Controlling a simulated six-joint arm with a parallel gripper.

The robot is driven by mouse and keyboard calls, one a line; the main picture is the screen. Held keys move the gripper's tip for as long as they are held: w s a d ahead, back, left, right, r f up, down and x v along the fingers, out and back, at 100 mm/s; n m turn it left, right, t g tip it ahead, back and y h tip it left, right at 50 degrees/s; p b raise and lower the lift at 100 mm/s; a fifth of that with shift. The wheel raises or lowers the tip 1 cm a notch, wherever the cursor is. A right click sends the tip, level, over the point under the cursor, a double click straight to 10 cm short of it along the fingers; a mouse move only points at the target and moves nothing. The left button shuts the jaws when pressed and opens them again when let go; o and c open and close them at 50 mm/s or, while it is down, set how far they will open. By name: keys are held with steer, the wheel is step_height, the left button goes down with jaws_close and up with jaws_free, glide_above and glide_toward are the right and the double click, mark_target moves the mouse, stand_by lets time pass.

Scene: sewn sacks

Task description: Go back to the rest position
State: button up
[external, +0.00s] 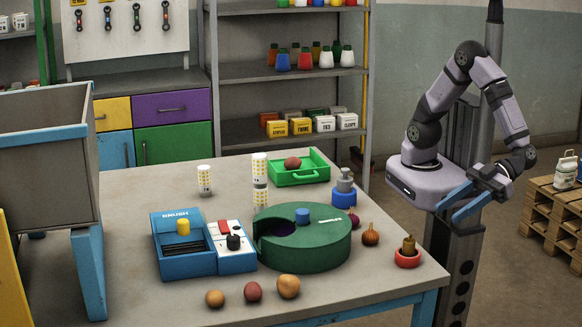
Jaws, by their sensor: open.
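My gripper (463,203) has two blue fingers spread apart, open and empty. It hangs in the air at the right, just beyond the table's right edge and apart from everything on the table. My arm is folded, with its elbow raised and its wrist bent down beside its base. No sack can be made out in this view.
The grey table (130,215) holds a green round machine (318,247), a blue box (180,258), a green tray (300,176), a blue-based bottle (344,190) and a red bowl (407,258). Several round vegetables lie near its front. A grey bin (40,150) stands left.

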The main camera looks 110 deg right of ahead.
stand_by(0.4)
steer(key=w+a+r+g+y+p, duration=0.1)
steer(key=w+a+r+p, duration=0.15)
steer(key=w, duration=0.35)
steer(key=w+a+r+y+p, duration=0.1)
steer(key=w+r+y+p, duration=0.15)
steer(key=w, duration=0.45)
steer(key=w+d+r+g+p, duration=0.3)
steer(key=w+d+p, duration=0.25)
steer(key=w, duration=0.25)
steer(key=s+d+g+h+p, duration=0.1)
steer(key=s+d+g+p, duration=0.15)
steer(key=d, duration=0.95)
steer(key=s+d+g+h+p, duration=0.2)
steer(key=d+g+p, duration=0.2)
steer(key=d, duration=0.9)
steer(key=s+d+m+g+h+p, duration=0.1)
steer(key=s+d+g+h+p, duration=0.15)
steer(key=s+d, duration=0.7)
steer(key=shift+y, duration=0.3)
steer(key=f+b, duration=0.1)
steer(key=b, duration=0.1)
steer(key=w+f+b, duration=0.1)
steer(key=b, duration=0.1)
steer(key=d+f+b, duration=0.1)
steer(key=f+b, duration=0.1)
steer(key=shift+w+d, duration=0.1)
steer(key=shift+w, duration=0.3)
